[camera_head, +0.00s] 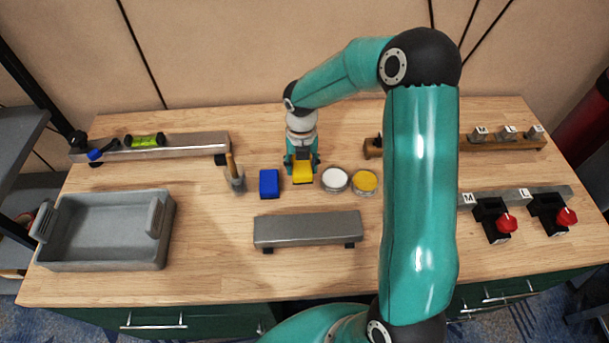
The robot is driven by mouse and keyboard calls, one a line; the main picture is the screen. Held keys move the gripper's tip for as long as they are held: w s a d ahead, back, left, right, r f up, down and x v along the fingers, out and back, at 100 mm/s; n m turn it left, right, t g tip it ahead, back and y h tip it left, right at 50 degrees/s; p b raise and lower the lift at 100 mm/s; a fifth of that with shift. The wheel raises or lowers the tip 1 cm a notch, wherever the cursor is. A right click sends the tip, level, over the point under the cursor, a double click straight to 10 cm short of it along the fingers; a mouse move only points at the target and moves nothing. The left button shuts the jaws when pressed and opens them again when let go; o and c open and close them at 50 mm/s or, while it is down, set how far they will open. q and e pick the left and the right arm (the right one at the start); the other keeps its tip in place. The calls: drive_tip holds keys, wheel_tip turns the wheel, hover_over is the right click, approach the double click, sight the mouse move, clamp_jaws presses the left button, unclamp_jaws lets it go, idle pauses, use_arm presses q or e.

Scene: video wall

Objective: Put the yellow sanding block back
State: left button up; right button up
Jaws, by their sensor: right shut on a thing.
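The yellow sanding block (302,178) is at the middle of the wooden workbench. My right gripper (302,168) points down over it and is shut on it. I cannot tell whether the block touches the bench top. The block is just right of a blue block (269,184) and left of a round tin with white contents (335,179). My left gripper does not show in the view.
A grey raised bar (308,229) lies in front. A grey tray (105,230) is at left. Red-knobbed clamps (506,223) are at right. My arm hides part of the bench.

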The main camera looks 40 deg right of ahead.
sight(302, 186)
wheel_tip(302, 186, down, 6)
drive_tip(key=shift+f, duration=0.1)
idle(0.4)
drive_tip(key=shift+f, duration=0.1)
drive_tip(key=o, duration=0.8)
wheel_tip(302, 186, up, 12)
drive_tip(key=shift+r+b, duration=0.15)
drive_tip(key=shift+b, duration=0.4)
